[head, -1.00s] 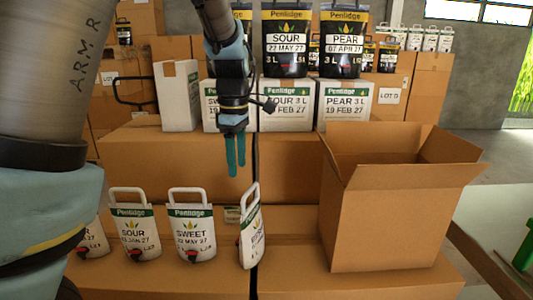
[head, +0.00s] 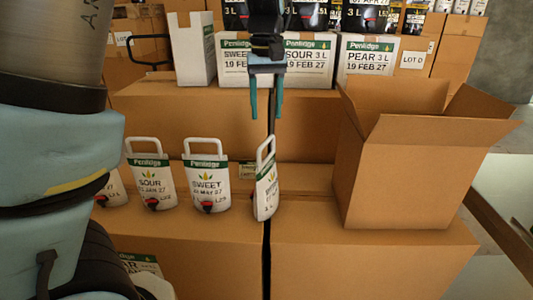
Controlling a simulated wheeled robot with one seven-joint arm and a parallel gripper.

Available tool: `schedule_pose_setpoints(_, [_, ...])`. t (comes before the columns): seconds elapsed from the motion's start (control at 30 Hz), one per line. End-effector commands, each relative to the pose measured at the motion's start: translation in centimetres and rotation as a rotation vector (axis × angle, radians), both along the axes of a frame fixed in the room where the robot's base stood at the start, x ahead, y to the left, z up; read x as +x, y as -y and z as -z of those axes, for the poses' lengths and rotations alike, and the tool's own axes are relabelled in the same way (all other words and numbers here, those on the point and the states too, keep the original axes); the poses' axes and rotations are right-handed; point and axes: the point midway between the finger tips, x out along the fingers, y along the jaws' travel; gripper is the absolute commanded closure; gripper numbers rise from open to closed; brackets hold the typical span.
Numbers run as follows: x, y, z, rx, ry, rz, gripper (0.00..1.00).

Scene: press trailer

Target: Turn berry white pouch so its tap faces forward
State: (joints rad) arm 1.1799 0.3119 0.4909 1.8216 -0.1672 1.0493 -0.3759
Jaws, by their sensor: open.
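The berry white pouch (head: 266,187) is likely the rightmost white pouch on the front boxes; it stands upright, turned partly edge-on, with its label facing right. To the left stand the sweet pouch (head: 207,182) and the sour pouch (head: 151,183), both with red taps facing forward. Another white pouch (head: 112,190) is partly hidden by my arm.
An open empty-looking cardboard box (head: 400,172) stands right of the pouches. White cartons (head: 366,56) and black pouches (head: 365,14) are stacked behind. Bare box top lies between the turned pouch and the open box.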

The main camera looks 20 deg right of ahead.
Motion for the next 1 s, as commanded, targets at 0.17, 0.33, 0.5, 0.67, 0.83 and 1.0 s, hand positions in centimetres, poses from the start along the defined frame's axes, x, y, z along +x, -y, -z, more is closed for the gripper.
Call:
schedule_pose_setpoints(0.17, [0.0, 0.1, 0.5, -0.003, 0.002, 0.264, 0.45])
schedule_pose_setpoints(0.33, [0.0, 0.0, 0.4, -0.002, 0.002, 0.516, 0.45])
schedule_pose_setpoints(0.5, [-0.1, 0.0, 3.7, 0.000, -0.001, 0.566, 0.45])
schedule_pose_setpoints(0.67, [-0.1, 0.0, 6.6, -0.001, -0.001, 0.565, 0.45])
schedule_pose_setpoints(0.83, [0.0, 0.0, 8.6, -0.001, -0.002, 0.562, 0.45])
schedule_pose_setpoints(1.0, [0.0, 0.0, 9.7, -0.001, -0.001, 0.562, 0.45])
